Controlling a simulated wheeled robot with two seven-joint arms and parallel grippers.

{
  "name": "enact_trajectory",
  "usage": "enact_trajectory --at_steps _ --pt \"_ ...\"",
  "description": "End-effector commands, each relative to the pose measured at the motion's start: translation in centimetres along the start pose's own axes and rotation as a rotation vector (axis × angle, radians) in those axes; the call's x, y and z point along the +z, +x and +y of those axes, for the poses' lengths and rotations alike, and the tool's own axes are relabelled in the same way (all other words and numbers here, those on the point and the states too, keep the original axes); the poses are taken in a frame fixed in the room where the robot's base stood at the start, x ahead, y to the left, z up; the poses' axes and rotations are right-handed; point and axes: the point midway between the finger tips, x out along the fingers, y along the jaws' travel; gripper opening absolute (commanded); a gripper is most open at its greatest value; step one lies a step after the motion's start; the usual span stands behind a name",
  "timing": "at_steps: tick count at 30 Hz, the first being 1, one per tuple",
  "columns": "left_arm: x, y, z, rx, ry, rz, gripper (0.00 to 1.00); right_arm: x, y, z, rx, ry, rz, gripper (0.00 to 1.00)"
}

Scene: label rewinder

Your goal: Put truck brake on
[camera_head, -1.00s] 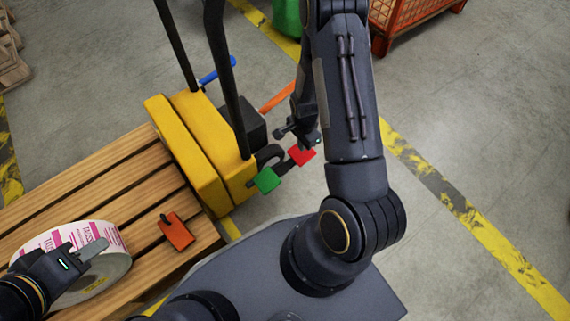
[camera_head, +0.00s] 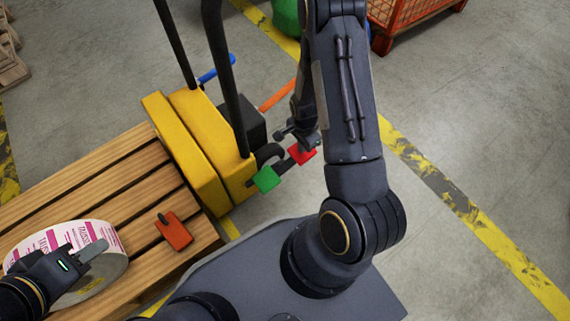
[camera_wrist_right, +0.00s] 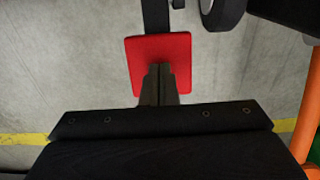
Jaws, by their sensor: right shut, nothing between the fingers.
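The yellow pallet truck (camera_head: 196,150) stands at the end of a wooden pallet. Low on its near side are a green pedal (camera_head: 266,179) and a red pedal (camera_head: 303,153). My right gripper (camera_head: 297,137) is at the red pedal, partly hidden by its own arm. In the right wrist view its shut, empty fingers (camera_wrist_right: 157,84) overlap the red pedal (camera_wrist_right: 170,60); whether they touch it I cannot tell. My left gripper (camera_head: 86,255) is at a label roll (camera_head: 75,245) on the pallet; its jaw opening is unclear.
An orange-red tool or block (camera_head: 174,231) lies on the pallet (camera_head: 85,187). Blue (camera_head: 217,70) and orange (camera_head: 277,96) bars stick out from the truck. An orange wire crate (camera_head: 408,20) and a green object (camera_head: 286,17) stand behind. Floor on the right is clear.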

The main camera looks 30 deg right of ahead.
Motion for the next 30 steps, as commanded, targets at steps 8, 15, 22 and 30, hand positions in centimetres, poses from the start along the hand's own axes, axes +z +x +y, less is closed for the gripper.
enact_trajectory --at_steps 8,15,22,30 --pt "0.5 0.9 -0.4 0.0 0.0 0.0 0.36 0.1 1.4 0.0 0.001 -0.001 -0.002 0.0" --pt "0.8 1.6 -0.7 0.0 0.0 0.0 0.36 0.1 2.4 0.1 0.002 0.0 -0.003 0.0" --pt "0.8 1.7 -0.8 0.0 0.0 0.0 0.36 0.1 2.5 0.0 0.001 0.0 -0.002 0.0" --pt "0.4 0.8 -0.4 0.0 0.0 0.0 0.36 0.1 1.3 0.0 0.0 0.0 -0.001 0.0"
